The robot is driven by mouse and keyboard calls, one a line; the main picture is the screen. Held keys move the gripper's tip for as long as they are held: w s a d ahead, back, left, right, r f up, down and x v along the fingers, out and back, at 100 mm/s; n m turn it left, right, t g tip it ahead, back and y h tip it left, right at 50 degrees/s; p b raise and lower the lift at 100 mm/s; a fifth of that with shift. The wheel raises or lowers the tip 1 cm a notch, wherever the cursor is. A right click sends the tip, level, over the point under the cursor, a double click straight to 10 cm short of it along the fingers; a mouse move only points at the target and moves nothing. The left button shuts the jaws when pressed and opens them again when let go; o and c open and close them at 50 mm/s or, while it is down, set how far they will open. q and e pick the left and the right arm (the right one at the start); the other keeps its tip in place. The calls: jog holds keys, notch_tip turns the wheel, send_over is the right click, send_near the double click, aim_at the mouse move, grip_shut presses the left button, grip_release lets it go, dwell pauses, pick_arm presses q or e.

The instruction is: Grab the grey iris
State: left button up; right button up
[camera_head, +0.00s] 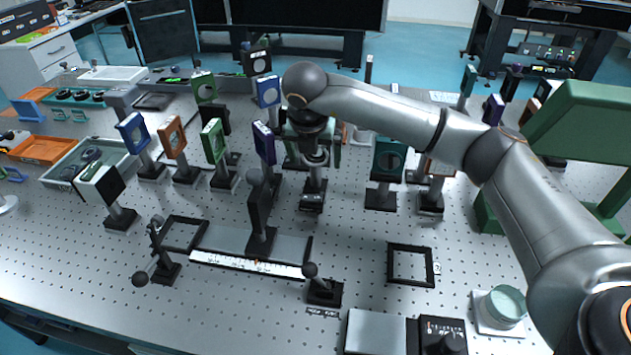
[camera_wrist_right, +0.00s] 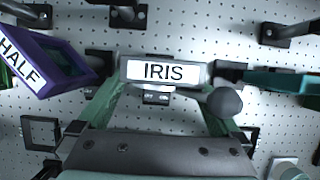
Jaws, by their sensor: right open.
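The grey iris (camera_head: 316,160) stands upright on a black post and base on the perforated table, partly hidden by my right arm in the head view. Its label reads IRIS (camera_wrist_right: 163,72) in the right wrist view. My right gripper (camera_head: 311,150) is above and around it, with green fingers (camera_wrist_right: 163,92) apart, one on each side of the label. I cannot tell whether either finger touches it. My left gripper is not in view.
A purple mount (camera_head: 264,143) labelled HALF (camera_wrist_right: 20,62) stands close on the left; a teal mount (camera_head: 388,160) stands on the right. A tall dark plate (camera_head: 260,215) stands in front.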

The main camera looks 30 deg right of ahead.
jog(key=shift+w+f, duration=0.1)
jog(key=shift+f, duration=0.15)
jog(key=c, duration=1.6)
jog(key=shift+r, duration=0.15)
